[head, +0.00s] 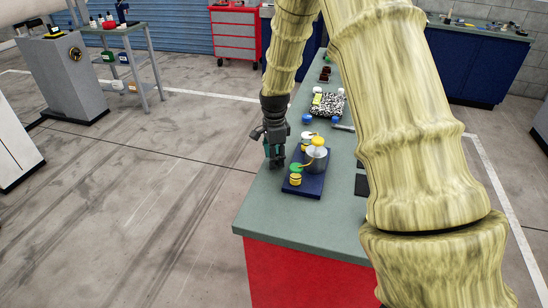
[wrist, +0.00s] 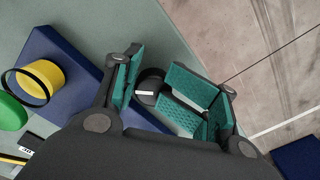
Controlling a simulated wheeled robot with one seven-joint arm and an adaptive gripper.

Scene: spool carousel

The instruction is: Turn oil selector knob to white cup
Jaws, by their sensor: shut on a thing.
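The oil selector stands on a dark blue base (head: 316,184) near the table's left edge, with a silver pot (head: 317,158). A yellow cup (head: 296,180), a green cup (head: 296,167) and a small white item (head: 307,136), perhaps the white cup, show around it. My gripper (head: 275,156) points down at the base's left side. In the wrist view, a black knob (wrist: 148,88) with a white mark sits between the teal finger pads of my gripper (wrist: 162,92), which is shut on it. The yellow cup (wrist: 40,82), with a black ring, and part of the green cup (wrist: 10,110) show left.
The grey-green tabletop (head: 262,215) is clear at the front left. A speckled black-and-white tray (head: 327,104) and small blue items (head: 307,119) lie farther back. My own arm covers the table's right side. Open floor lies to the left.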

